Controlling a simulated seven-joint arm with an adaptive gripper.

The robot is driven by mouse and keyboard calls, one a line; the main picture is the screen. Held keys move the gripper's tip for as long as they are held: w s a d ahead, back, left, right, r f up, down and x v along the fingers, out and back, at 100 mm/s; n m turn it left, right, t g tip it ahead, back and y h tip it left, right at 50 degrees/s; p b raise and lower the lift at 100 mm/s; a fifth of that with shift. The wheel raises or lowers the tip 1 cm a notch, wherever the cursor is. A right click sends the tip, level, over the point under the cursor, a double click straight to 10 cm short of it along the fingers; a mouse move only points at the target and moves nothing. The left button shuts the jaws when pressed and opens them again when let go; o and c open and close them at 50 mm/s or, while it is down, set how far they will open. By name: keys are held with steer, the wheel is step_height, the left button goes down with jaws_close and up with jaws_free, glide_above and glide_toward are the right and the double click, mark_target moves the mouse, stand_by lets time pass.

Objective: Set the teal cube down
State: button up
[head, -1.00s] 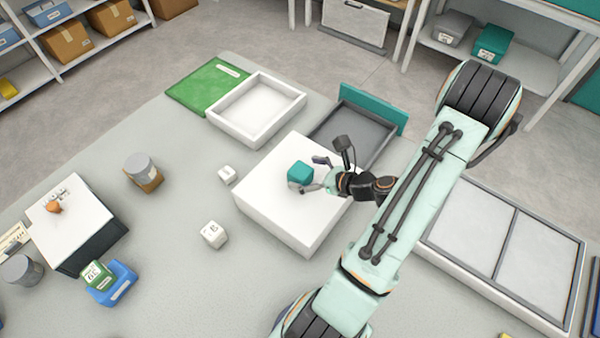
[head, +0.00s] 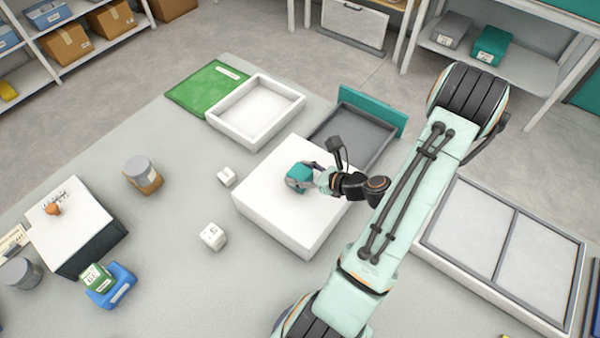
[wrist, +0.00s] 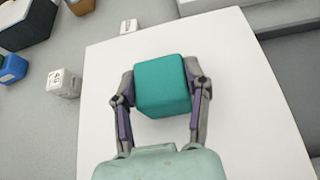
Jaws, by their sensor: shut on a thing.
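The teal cube (head: 298,175) is at the white block (head: 284,228), over the middle of its top. In the wrist view the teal cube (wrist: 162,86) sits between both fingers, with the white top (wrist: 240,130) around it. My gripper (head: 301,177) is shut on the cube, one finger on each side. The gripper also shows in the wrist view (wrist: 160,84). The cube's underside is hidden, so I cannot tell whether it touches the white top.
A white tray (head: 292,126) and a grey tray with a teal back (head: 312,133) stand behind the block. Two small white cubes (head: 212,236) (head: 227,177) lie left of it. A tin (head: 142,172) stands farther left. The grey table between is clear.

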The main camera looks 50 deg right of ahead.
mark_target(302, 170)
step_height(302, 170, up, 10)
steer(key=shift+f, duration=0.2)
steer(key=shift+r, duration=0.15)
steer(key=shift+d, duration=0.25)
steer(key=w+d+f+m+h, duration=0.3)
steer(key=w+d+m+h, duration=0.1)
steer(key=w+d, duration=0.15)
steer(key=w+a+f+n+y, duration=0.3)
steer(key=w+a+n+y, duration=0.1)
steer(key=w+a, duration=1)
steer(key=w+d+f, duration=0.1)
steer(key=w+f, duration=0.1)
steer(key=w, duration=0.1)
steer(key=w+d+f, duration=0.2)
steer(key=w+f, duration=0.1)
steer(key=w, duration=0.1)
steer(key=w+d+f, duration=0.2)
steer(key=w+f, duration=0.1)
steer(key=shift+w, duration=0.25)
steer(key=shift+w+f, duration=0.2)
steer(key=shift+f, duration=0.05)
steer(key=shift+w+d+f, duration=0.1)
steer(key=shift+w+f, duration=0.05)
steer(key=shift+f, duration=0.8)
steer(key=shift+w+d+f, duration=0.1)
steer(key=shift+f, duration=0.8)
steer(key=shift+f, duration=0.15)
